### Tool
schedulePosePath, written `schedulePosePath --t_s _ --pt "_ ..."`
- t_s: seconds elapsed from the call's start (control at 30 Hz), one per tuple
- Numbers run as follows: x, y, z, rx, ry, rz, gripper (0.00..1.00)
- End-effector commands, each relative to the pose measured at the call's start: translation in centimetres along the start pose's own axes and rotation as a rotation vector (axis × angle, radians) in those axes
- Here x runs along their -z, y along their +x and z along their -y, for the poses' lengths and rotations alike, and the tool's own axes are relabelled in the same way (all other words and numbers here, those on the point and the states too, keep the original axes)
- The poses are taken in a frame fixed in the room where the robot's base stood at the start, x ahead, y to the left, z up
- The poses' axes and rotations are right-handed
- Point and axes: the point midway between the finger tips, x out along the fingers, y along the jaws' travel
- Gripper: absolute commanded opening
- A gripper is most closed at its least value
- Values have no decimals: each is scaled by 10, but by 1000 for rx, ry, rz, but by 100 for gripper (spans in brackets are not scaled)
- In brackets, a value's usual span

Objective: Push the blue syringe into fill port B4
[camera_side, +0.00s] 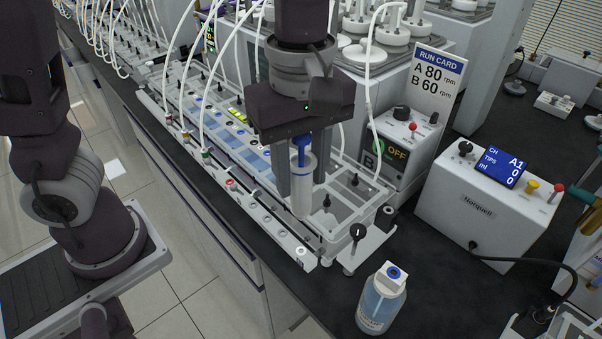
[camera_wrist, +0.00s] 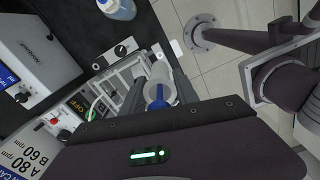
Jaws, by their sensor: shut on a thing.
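My gripper (camera_side: 303,172) is shut on the blue syringe (camera_side: 302,192), which has a pale, clear barrel and a blue plunger top. The syringe is upright, tip down, above the near end of the reactor row. In the wrist view my gripper (camera_wrist: 158,92) has the syringe (camera_wrist: 161,74) between its fingers. A pale port rail (camera_side: 268,221) with several small round ports runs along the front of the reactors; one port has a red ring. The port labels are too small to read, so I cannot tell which is B4. The tip's exact height above the rail is unclear.
A black knob (camera_side: 358,232) is by the bath's near end. The Norquell box (camera_side: 490,212), the B controller (camera_side: 398,150) and the run card (camera_side: 432,82) stand right. White tubes arch over the reactors.

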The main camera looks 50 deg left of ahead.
Motion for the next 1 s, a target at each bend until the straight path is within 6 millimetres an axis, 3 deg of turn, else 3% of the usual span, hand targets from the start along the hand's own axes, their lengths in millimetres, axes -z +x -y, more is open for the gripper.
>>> schedulePosePath --t_s 1.0 --pt "0 -30 0 0 0 0 1"
